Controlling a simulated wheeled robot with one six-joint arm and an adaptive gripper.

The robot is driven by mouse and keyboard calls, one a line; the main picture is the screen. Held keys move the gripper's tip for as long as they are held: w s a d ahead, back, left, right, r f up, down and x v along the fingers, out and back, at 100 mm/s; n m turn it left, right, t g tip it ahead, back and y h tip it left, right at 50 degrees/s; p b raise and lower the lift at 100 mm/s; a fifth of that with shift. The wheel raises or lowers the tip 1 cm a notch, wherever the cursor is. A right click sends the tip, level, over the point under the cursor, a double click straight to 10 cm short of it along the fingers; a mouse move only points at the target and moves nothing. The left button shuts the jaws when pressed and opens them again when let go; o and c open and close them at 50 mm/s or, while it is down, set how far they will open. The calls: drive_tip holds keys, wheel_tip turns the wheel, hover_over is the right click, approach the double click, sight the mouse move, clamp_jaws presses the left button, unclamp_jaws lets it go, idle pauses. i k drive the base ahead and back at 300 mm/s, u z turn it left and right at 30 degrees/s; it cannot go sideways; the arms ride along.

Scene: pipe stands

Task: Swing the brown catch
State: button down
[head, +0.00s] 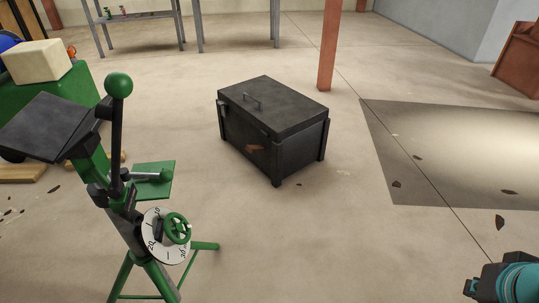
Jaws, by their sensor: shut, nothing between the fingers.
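A black chest (290,146) with a shut lid stands on the floor in the middle of the head view. A small brown patch (254,148) shows on its front face, below the lid. It may be the brown catch, but it is too small to tell its shape or which way it is turned. A bar handle (252,101) lies on top of the lid. Only a teal and black part of my arm shows at the bottom right corner. My gripper is not in the picture, so its place relative to the chest does not show.
A green stand (153,271) with a dial, a handwheel and an upright lever rises at the front left. A red-brown post (328,47) stands behind the chest. A dark floor patch (380,150) lies to the right. The floor before the chest is clear.

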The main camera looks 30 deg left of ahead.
sight(249, 148)
drive_tip(key=u, duration=0.05)
drive_tip(key=i, duration=0.95)
drive_tip(key=u, duration=0.8)
